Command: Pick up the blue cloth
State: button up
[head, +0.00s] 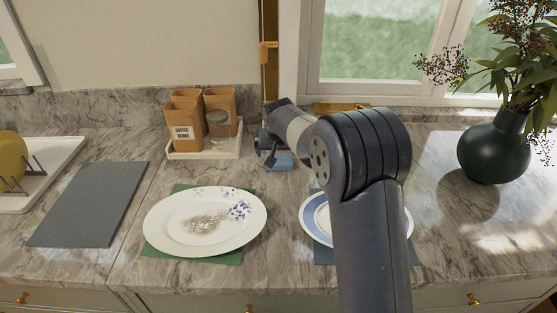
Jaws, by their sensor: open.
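A small blue cloth (280,163) lies on the marble counter near the back, to the right of the white tray with the canisters. My gripper (270,154) is above and partly in front of it, open, with its fingers pointing down. The gripper and wrist hide part of the cloth. I cannot tell whether the fingers touch it.
Terracotta canisters (185,119) and a glass (219,126) stand left of my gripper. A patterned plate (172,220) and a blue-rimmed plate (310,221) are nearer the front. A dark vase (492,148) stands right. A grey board (90,204) lies left.

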aim_at(279, 159)
jog(key=shift+p+x, duration=0.9)
jog(key=shift+x, duration=2.45)
jog(key=shift+w+r, duration=0.15)
jog(key=shift+w, duration=0.05)
jog(key=shift+c, duration=0.4)
jog(key=shift+s, duration=0.1)
jog(key=c, duration=0.8)
notch_tip(279, 159, up, 10)
jog(key=shift+b, duration=0.65)
